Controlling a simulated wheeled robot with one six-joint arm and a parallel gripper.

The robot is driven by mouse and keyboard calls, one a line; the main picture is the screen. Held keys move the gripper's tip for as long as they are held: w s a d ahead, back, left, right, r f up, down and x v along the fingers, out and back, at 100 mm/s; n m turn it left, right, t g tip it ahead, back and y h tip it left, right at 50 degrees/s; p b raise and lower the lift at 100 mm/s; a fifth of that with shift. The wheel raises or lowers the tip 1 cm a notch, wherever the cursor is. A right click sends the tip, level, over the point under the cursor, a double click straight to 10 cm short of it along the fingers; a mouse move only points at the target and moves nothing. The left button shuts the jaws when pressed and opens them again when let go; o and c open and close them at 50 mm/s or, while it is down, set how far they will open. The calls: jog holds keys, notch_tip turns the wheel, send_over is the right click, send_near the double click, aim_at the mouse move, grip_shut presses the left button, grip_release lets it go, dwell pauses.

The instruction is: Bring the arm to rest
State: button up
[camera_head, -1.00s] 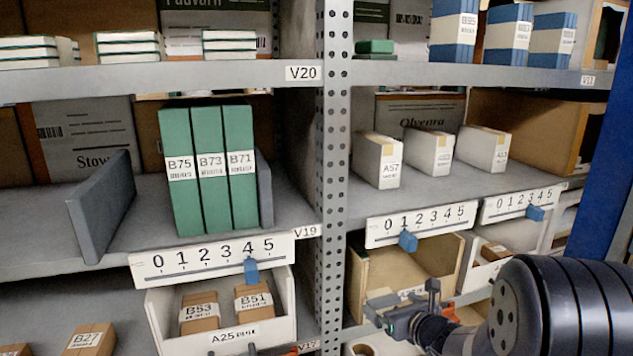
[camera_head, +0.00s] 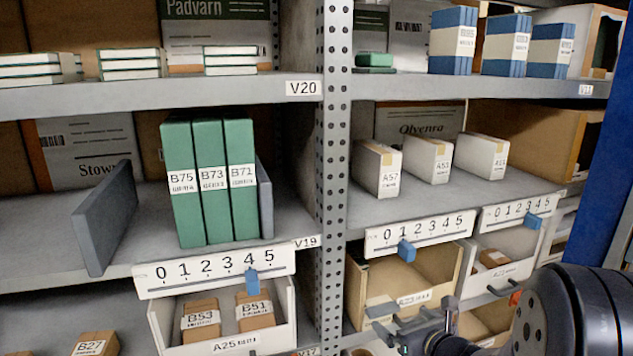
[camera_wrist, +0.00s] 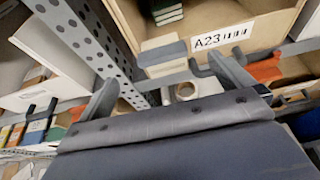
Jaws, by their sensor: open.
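My gripper (camera_head: 418,330) is low at the right in the head view, in front of the bin labelled A23 (camera_head: 412,299). Its dark arm link fills the lower right corner. In the wrist view my gripper (camera_wrist: 168,82) has its two grey fingers spread wide apart, with nothing held between them. The A23 bin (camera_wrist: 222,38) shows beyond the fingers, with green-edged items inside it.
A perforated rack post (camera_head: 335,170) stands left of my gripper. Green boxes (camera_head: 209,205) stand on the left shelf and white boxes (camera_head: 376,168) on the right one. The A25 bin (camera_head: 225,343) holds brown boxes. A blue upright (camera_head: 604,165) stands at the far right.

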jog(key=s+d, duration=0.2)
jog(key=s, duration=0.5)
jog(key=shift+s+d, duration=0.15)
jog(key=shift+r, duration=0.1)
